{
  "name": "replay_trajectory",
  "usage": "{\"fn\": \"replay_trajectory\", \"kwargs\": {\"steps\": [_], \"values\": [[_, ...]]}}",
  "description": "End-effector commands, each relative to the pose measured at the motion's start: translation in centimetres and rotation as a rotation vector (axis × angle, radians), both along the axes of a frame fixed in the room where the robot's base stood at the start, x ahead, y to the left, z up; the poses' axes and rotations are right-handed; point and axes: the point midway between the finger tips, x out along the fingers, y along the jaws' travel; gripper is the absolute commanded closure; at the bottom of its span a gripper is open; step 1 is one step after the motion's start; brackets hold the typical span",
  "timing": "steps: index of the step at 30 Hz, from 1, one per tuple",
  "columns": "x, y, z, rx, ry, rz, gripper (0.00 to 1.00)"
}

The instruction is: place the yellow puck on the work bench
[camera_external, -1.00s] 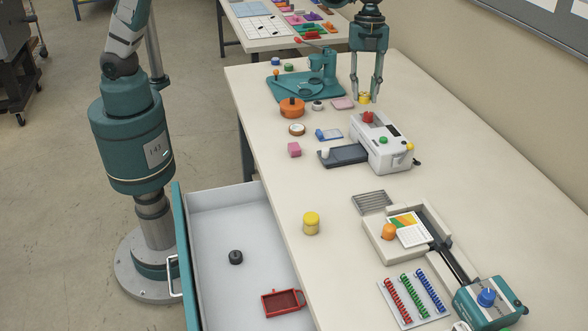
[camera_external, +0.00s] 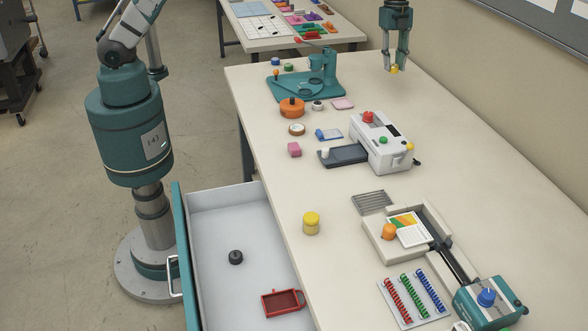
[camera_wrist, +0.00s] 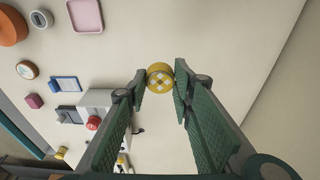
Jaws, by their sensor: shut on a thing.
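The yellow puck (camera_external: 394,69) is small and round, with a pale pattern on its face in the wrist view (camera_wrist: 160,76). My gripper (camera_external: 395,66) is shut on it, one finger on each side, at the far right part of the bench. In the wrist view the puck sits between the fingertips of my gripper (camera_wrist: 160,80). The work bench (camera_external: 480,150) is a long cream table. Bare bench top lies behind the puck; whether the puck touches it or hangs a little above it I cannot tell.
A white machine (camera_external: 382,142) with a red knob stands nearer than my gripper. A teal press (camera_external: 318,80) stands to its left, with an orange round tin (camera_external: 292,108) and a pink tray (camera_external: 342,103) close by. A wall runs along the right. The far right bench top is clear.

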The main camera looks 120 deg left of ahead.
Motion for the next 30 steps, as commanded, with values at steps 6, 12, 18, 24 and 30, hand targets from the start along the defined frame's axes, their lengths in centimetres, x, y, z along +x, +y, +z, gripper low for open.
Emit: {"fn": "replay_trajectory", "kwargs": {"steps": [6, 12, 18, 24, 30], "values": [[-0.2, 1.0, -2.7, 0.0, 0.0, 0.008, 0.87], [-0.2, 1.0, -4.8, 0.0, 0.0, 0.008, 0.87], [-0.2, 1.0, -5.2, 0.0, 0.0, 0.008, 0.87], [-0.2, 1.0, -5.1, 0.0, 0.0, 0.008, 0.87], [-0.2, 1.0, -5.2, 0.0, 0.0, 0.008, 0.87]]}}
